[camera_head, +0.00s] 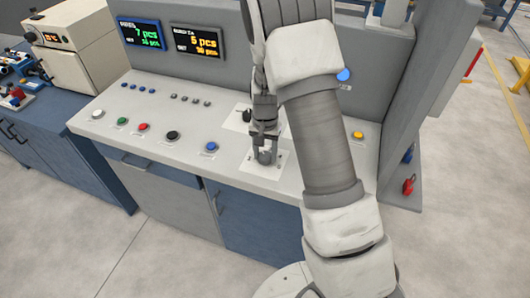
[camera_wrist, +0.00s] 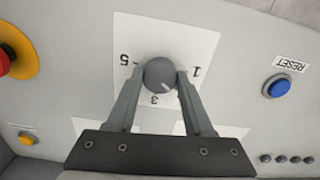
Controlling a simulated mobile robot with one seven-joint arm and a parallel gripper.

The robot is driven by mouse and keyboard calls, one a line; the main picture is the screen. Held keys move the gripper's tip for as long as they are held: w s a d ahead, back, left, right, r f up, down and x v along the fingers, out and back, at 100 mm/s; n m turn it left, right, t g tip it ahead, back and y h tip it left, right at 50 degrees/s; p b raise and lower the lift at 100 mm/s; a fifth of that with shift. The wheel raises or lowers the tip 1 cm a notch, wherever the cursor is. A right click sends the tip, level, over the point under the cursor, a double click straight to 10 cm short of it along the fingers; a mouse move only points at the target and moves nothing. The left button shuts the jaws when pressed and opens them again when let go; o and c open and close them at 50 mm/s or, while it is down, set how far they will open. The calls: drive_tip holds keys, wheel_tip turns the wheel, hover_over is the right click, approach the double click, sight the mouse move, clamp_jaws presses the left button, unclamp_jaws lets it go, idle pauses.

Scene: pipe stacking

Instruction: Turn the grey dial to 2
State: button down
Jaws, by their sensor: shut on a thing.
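The grey dial (camera_wrist: 160,73) sits on a white plate (camera_wrist: 200,40) in the wrist view. The numerals 5, 3 and 1 show around it, upside down. A light pointer mark on the dial faces the lower right, between 3 and 1. The 2 is mostly hidden by the right finger. My gripper (camera_wrist: 160,85) is shut on the dial, one finger on each side. In the head view my gripper (camera_head: 265,151) reaches down onto the grey dial (camera_head: 264,158) on the console, right of the blue button.
A blue RESET button (camera_wrist: 277,86) is right of the dial in the wrist view, with a red button (camera_wrist: 3,62) on yellow at left. A black dial (camera_head: 247,116) is behind my gripper. Red (camera_head: 143,127), green (camera_head: 122,121) and black (camera_head: 172,136) buttons line the console's left side.

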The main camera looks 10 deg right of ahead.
sight(265, 155)
drive_tip(key=shift+c, duration=1.4)
unclamp_jaws()
drive_tip(key=shift+r, duration=0.1)
wheel_tip(265, 155, up, 17)
drive_tip(key=shift+r, duration=0.15)
